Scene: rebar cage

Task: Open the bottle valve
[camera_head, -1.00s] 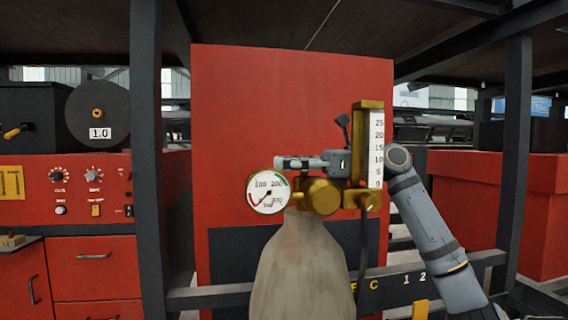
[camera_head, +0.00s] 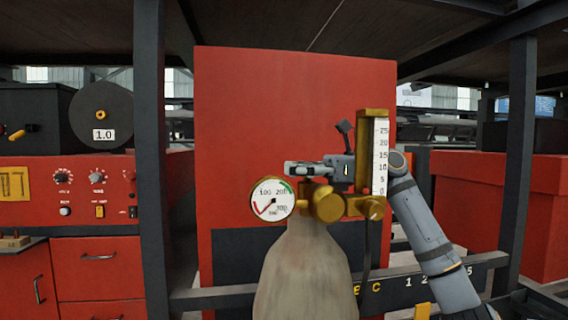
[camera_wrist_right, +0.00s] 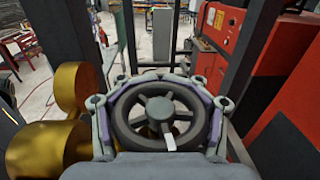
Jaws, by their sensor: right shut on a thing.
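The gas bottle (camera_head: 305,280) stands upright with a brass valve and regulator (camera_head: 328,203) on top. Its valve handwheel (camera_wrist_right: 157,104) is black and spoked, with a white mark on its near side in the right wrist view. My right gripper (camera_head: 300,169) is shut on this handwheel at the top of the bottle. In the wrist view its curved fingers lie around the left and right of the rim. The wheel is hidden behind the gripper in the head view. A round pressure gauge (camera_head: 272,199) and a flow tube with a scale (camera_head: 380,155) sit beside the valve. My left gripper is out of view.
A red panel (camera_head: 290,110) stands behind the bottle. Dark posts (camera_head: 150,150) and a lower rail (camera_head: 215,298) frame the space. A red control cabinet (camera_head: 75,220) is at left, and a red box (camera_head: 495,195) at right. A dark hose (camera_head: 366,250) hangs beside the bottle.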

